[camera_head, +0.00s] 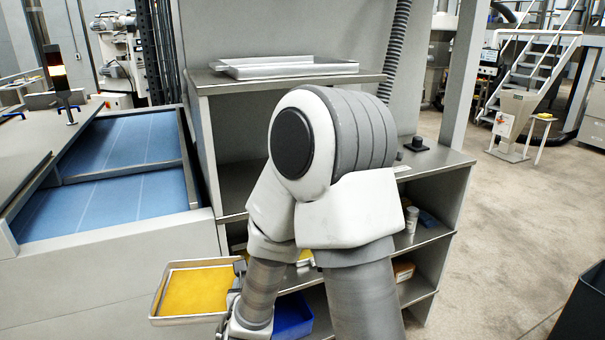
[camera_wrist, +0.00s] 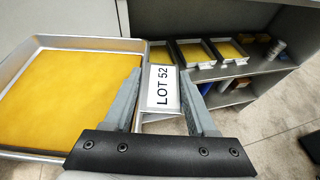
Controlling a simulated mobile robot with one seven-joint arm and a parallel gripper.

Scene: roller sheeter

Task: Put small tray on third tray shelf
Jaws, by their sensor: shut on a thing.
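The small tray (camera_head: 196,291) is a shallow metal tray with a yellow bottom. It is held out at the left front of the shelf unit, roughly level. In the wrist view the tray (camera_wrist: 65,90) fills the left side. A label plate reading LOT 52 (camera_wrist: 163,88) sits between the fingers. My gripper (camera_wrist: 158,95) is shut on the tray at this label end. In the head view my gripper (camera_head: 238,278) is partly hidden by my arm. The tray shelf unit (camera_head: 447,200) has several levels; my arm hides much of them.
In the wrist view, several small yellow-bottomed trays (camera_wrist: 196,52) stand in a row on a shelf (camera_wrist: 262,66). A larger metal tray (camera_head: 285,67) lies on the unit's top. A blue bin (camera_head: 293,315) sits low inside. A blue-topped machine (camera_head: 130,150) stands left; open floor lies right.

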